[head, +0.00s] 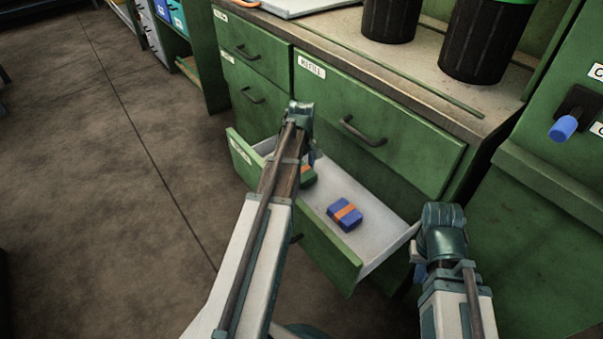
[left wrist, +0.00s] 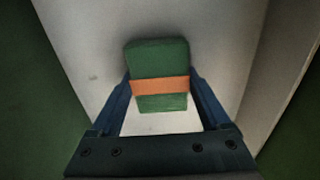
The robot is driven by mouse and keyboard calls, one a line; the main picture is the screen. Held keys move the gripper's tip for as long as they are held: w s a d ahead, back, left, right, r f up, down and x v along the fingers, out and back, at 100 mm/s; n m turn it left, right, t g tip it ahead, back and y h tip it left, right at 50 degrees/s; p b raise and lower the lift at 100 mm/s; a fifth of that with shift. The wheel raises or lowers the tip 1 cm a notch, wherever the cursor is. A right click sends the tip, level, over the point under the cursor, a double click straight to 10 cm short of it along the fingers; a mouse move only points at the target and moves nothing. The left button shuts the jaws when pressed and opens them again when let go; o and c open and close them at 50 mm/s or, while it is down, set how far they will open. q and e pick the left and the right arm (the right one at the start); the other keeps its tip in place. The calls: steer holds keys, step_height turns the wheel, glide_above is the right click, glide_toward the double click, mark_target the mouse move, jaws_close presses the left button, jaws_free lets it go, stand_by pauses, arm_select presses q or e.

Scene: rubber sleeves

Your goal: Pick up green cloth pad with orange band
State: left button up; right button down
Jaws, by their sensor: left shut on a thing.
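The green cloth pad with an orange band (left wrist: 160,60) is between the two fingers of my left gripper (left wrist: 160,95) in the left wrist view. My left gripper is shut on its sides, over the white floor of the open drawer. In the head view the green pad (head: 308,177) is partly hidden behind my left arm. I cannot tell whether the pad touches the drawer floor. My right gripper (head: 420,262) is to the right of the drawer, near its corner; its fingers are mostly hidden.
A blue pad with an orange band (head: 345,214) lies in the open drawer (head: 385,245), right of the green pad. A closed drawer (head: 375,125) with a handle is above it. Black bins (head: 487,40) stand on the counter. The floor at the left is clear.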

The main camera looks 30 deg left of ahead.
arm_select(q)
steer(key=shift+r, duration=0.15)
step_height(320, 180, up, 10)
steer(key=p, duration=1)
steer(key=o, duration=0.8)
steer(key=c, duration=0.6)
step_height(320, 180, up, 28)
steer(key=p, duration=2.8)
steer(key=shift+c, duration=0.2)
